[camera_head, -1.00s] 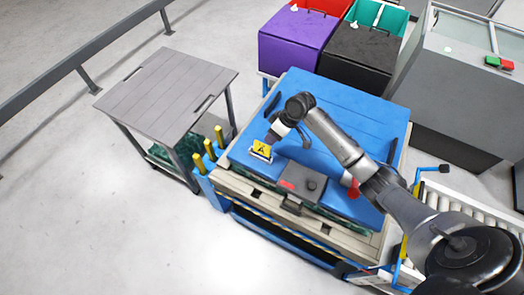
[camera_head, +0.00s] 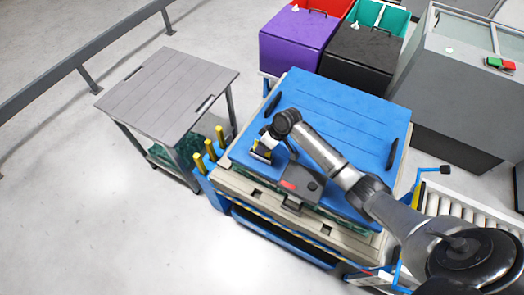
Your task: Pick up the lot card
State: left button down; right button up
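A small yellow card (camera_head: 262,150), which looks like the lot card, stands at the left part of the blue worktop (camera_head: 335,110). In the earlier frame it shows a black triangle mark. My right gripper (camera_head: 266,145) is right at the card and covers much of it. I cannot tell whether the fingers touch the card or are closed on it. My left gripper is not in view.
A grey box (camera_head: 302,187) with a red patch sits on the worktop close to my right gripper. Yellow posts (camera_head: 209,149) stand at the worktop's left edge. A grey side table (camera_head: 165,90) is to the left. Purple (camera_head: 290,45) and black bins (camera_head: 355,60) stand behind.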

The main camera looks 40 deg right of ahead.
grip_shut()
jog(key=shift+r, duration=0.1)
dwell(0.4)
